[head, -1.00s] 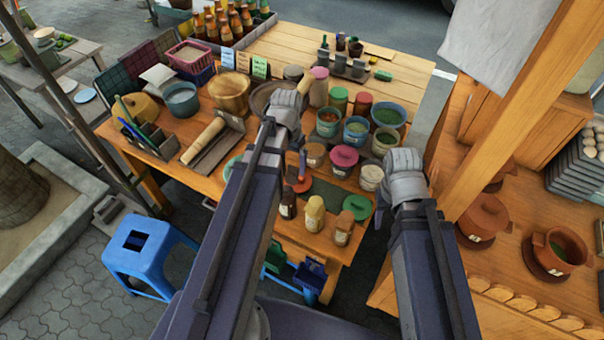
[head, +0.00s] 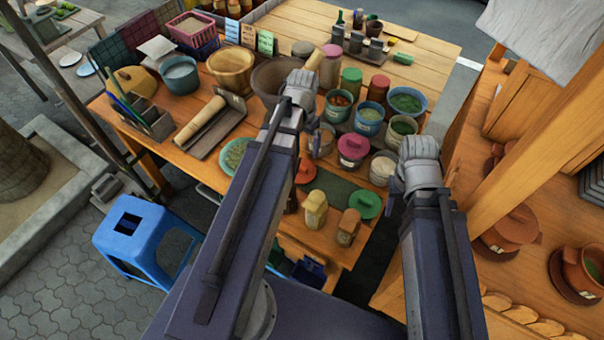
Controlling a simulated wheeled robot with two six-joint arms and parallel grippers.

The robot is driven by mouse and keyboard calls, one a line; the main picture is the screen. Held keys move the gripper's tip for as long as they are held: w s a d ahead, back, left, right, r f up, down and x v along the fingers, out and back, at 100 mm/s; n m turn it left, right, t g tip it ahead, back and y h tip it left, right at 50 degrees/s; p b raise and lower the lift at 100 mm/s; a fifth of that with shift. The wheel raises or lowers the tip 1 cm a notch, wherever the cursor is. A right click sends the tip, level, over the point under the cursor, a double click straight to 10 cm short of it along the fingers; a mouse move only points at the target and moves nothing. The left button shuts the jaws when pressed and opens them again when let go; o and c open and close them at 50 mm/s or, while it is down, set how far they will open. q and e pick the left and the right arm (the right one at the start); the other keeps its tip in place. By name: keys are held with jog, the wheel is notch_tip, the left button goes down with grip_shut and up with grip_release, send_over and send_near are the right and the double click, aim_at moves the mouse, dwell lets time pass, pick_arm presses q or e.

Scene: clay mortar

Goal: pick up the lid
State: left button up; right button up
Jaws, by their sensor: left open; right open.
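A round green lid (head: 366,205) with a knob lies near the front right of the wooden table. A jar with a pink-red lid (head: 354,147) stands behind it, and a clay pot wears a brown lid (head: 517,225) on the counter at right. My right gripper (head: 419,163) is over the table's right edge, beyond the green lid in the picture. Both are open; their fingertips are largely hidden, and I see nothing held.
Bowls and jars, such as a blue bowl (head: 406,102), crowd the table's middle and right. A rolling pin (head: 200,118) lies at left. A wooden post (head: 540,140) rises close to my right arm. A blue stool (head: 135,232) stands at front left.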

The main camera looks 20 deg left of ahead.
aim_at(301, 166)
pick_arm(q)
jog(key=shift+f+b, duration=0.75)
jog(key=shift+f, duration=0.4)
pick_arm(e)
jog(key=shift+f, duration=1.2)
pick_arm(q)
jog(key=shift+f+b, duration=1.3)
pick_arm(e)
jog(key=shift+f, duration=1.3)
pick_arm(q)
jog(key=shift+f, duration=0.1)
jog(key=f+b, duration=0.5)
jog(key=shift+a, duration=0.25)
pick_arm(e)
notch_tip(301, 166, down, 5)
jog(key=shift+f, duration=0.1)
pick_arm(q)
jog(key=c, duration=1.4)
